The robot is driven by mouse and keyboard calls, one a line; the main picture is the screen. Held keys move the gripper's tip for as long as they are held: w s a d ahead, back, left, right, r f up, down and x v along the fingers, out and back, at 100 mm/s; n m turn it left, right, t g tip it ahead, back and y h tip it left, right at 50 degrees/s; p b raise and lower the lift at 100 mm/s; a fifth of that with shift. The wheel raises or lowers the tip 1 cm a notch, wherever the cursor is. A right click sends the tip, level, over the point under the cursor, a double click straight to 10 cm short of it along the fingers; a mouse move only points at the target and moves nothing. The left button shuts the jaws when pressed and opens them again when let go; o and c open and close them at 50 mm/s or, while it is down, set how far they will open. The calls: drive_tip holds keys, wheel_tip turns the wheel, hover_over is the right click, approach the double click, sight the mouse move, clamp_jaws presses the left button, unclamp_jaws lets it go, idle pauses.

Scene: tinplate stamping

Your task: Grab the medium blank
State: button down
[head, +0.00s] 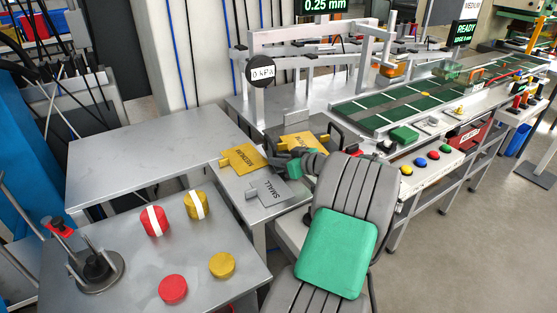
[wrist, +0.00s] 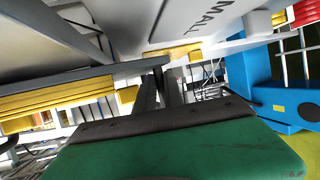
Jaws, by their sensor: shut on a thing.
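The yellow medium blank (head: 244,157), lettered MEDIUM with a tab at its left end, shows in the head view at the right end of the grey table. My gripper (head: 276,160) is at its right edge, shut on it as far as I can tell; the contact is partly hidden. In the wrist view my dark fingers (wrist: 160,85) stand close together, with a yellow strip (wrist: 182,52) just beyond the tips. A grey blank lettered SMALL (head: 268,190) lies just in front; its lettered face (wrist: 205,28) also shows in the wrist view, close above the fingers.
Another yellow plate (head: 300,142) lies behind my gripper. Red and yellow cylinders (head: 173,289) stand on the front table. Coloured buttons (head: 420,162) and a green-topped conveyor (head: 400,105) are at right. The left table top (head: 140,150) is clear.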

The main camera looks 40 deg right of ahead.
drive_tip(key=shift+s+d, duration=0.1)
drive_tip(key=shift+s, duration=0.4)
drive_tip(key=shift+s+b, duration=0.3)
drive_tip(key=shift+s, duration=0.25)
drive_tip(key=c, duration=1.4)
unclamp_jaws()
drive_tip(key=shift+w, duration=0.1)
drive_tip(key=shift+o, duration=0.2)
drive_tip(key=v, duration=0.8)
